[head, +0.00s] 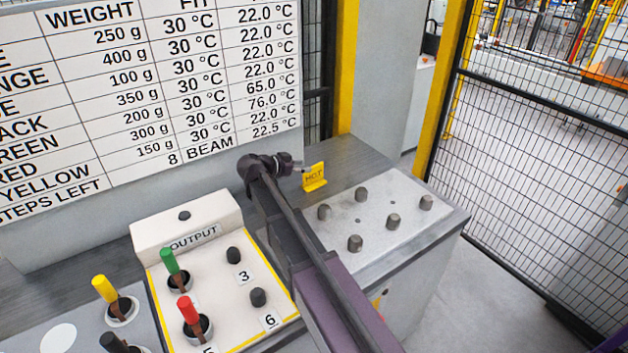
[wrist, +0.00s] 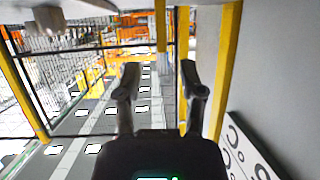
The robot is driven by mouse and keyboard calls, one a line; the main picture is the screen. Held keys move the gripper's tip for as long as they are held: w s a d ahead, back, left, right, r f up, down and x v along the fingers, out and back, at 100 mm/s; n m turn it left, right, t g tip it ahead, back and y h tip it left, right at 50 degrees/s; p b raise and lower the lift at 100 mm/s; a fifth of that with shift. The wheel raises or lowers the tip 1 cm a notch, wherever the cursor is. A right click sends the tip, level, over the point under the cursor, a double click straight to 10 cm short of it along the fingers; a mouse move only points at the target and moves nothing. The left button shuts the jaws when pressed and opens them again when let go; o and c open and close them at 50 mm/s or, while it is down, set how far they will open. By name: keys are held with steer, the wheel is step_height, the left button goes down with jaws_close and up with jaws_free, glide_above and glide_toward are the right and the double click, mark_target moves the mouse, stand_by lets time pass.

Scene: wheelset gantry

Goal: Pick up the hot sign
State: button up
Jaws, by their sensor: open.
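The hot sign (head: 314,178) is a small yellow angled plate marked HOT. It stands upright on the dark back part of the bench in the head view. My gripper (head: 298,166) is just left of the sign, its fingers pointing toward it. Whether they touch is hard to tell. In the wrist view my gripper (wrist: 159,82) has its two dark fingers spread apart with nothing visible between them. I cannot make out the sign in the wrist view.
A grey plate with several metal pegs (head: 355,243) lies right of my arm. The OUTPUT panel (head: 194,238) with coloured handles is on the left. A white table board (head: 150,90) stands behind. A yellow post (head: 346,70) and mesh fence (head: 545,150) border the bench.

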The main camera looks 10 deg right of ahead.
mark_target(313, 167)
steer(key=shift+f+b+x, duration=0.15)
steer(key=shift+b+x, duration=0.4)
steer(key=shift+x, duration=0.4)
steer(key=shift+f+b+x, duration=0.15)
steer(key=shift+b+x, duration=0.35)
steer(key=shift+x, duration=0.5)
steer(key=shift+w+d+f, duration=0.2)
steer(key=shift+w+d, duration=0.15)
steer(key=shift+d, duration=0.1)
jaws_close()
